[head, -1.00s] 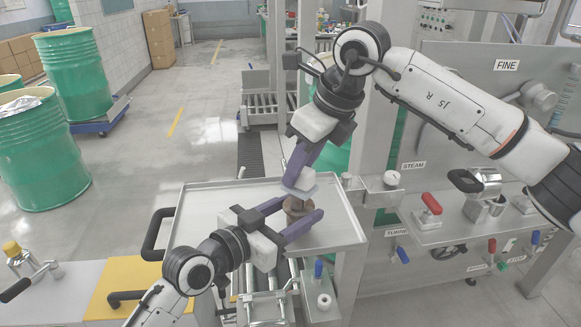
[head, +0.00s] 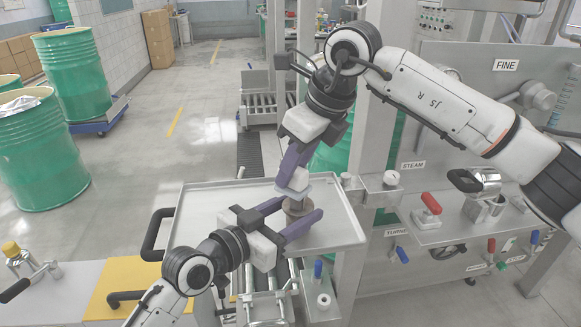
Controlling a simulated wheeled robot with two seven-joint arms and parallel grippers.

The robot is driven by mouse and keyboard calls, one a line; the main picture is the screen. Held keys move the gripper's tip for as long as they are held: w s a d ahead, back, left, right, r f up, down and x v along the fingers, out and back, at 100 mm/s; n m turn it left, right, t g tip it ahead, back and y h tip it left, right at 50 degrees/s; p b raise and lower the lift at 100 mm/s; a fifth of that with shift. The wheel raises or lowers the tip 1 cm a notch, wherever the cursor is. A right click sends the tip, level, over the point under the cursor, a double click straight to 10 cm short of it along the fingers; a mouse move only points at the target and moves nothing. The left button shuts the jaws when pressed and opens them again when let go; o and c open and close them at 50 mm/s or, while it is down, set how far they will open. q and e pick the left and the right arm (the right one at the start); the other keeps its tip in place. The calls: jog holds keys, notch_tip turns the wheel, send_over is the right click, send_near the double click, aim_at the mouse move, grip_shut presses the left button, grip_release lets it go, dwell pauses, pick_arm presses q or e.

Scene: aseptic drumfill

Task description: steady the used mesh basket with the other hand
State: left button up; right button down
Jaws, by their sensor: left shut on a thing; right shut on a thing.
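The used mesh basket (head: 296,208) is a small brownish round piece over the tray, partly hidden by my grippers. My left gripper (head: 303,211) comes in from the lower left, with its purple fingers on either side of the basket, shut on it. My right gripper (head: 291,182) reaches down from above and is shut on a pale grey piece (head: 293,194) directly above the basket. I cannot tell whether that grey piece is joined to the basket or only touches it.
A shallow metal tray (head: 335,232) lies under both grippers. To the right stands a steel machine with a red-handled valve (head: 430,203) and a STEAM label (head: 413,165). Green drums (head: 40,150) stand at left. A yellow panel (head: 130,285) is at lower left.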

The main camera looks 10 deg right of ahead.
jog(key=d, duration=0.3)
jog(key=shift+d+f, duration=0.1)
jog(key=shift+d, duration=0.2)
jog(key=shift+a, duration=2.65)
jog(key=d, duration=0.5)
jog(key=shift+d, duration=0.2)
notch_tip(320, 180, up, 8)
jog(key=w+d+r, duration=0.1)
jog(key=d+r, duration=0.3)
jog(key=d, duration=0.3)
jog(key=shift+d+r, duration=0.15)
jog(key=shift+d, duration=0.25)
